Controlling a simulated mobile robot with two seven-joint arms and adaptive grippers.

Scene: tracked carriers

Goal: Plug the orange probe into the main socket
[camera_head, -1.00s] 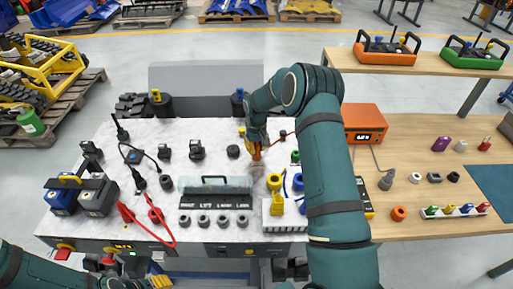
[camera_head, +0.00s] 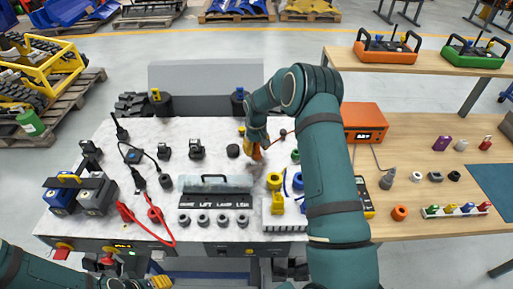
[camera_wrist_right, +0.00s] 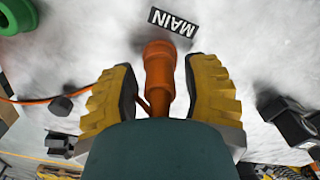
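The orange probe (camera_wrist_right: 158,78) stands between the yellow fingers of my right gripper (camera_wrist_right: 160,92) in the right wrist view, with a narrow gap showing on each side. Its wider far end is beside the MAIN label (camera_wrist_right: 173,22) on the white top. The main socket itself is not clearly visible, and I cannot tell how deep the probe sits. In the head view my right gripper (camera_head: 250,146) is over the white bench, with a bit of the probe (camera_head: 257,154) showing. My left gripper (camera_head: 155,283) is only partly in view at the bottom edge.
An orange box (camera_head: 365,116) with a display stands on the wooden table to the right. A yellow part (camera_head: 277,202) and a clear-covered panel (camera_head: 215,184) are near the bench front. Red clamps (camera_head: 140,215) lie at left. Black fittings stand around the white top.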

